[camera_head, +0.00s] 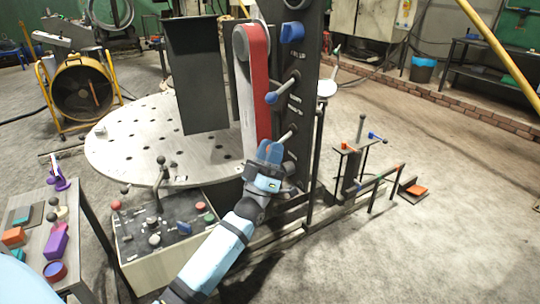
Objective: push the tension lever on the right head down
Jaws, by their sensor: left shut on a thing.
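A dark upright column (306,90) with a red-and-white belt (256,75) on its left side stands right of centre. Down its face are a blue knob (291,33), a lever with a blue tip (272,98), and a lower lever with a pale rod (287,136). The labels are too small to read, so I cannot tell which is the tension lever. My left gripper (269,152) is at the lower lever, its blue fingers shut around the outer end, which they hide. The pale rod runs up and right to the column. My right gripper is not in view.
A round perforated table (110,148) with a dark upright plate (195,75) lies left of the column. A control box (135,250) with knobs stands in front, and a side table (38,240) with coloured parts at left.

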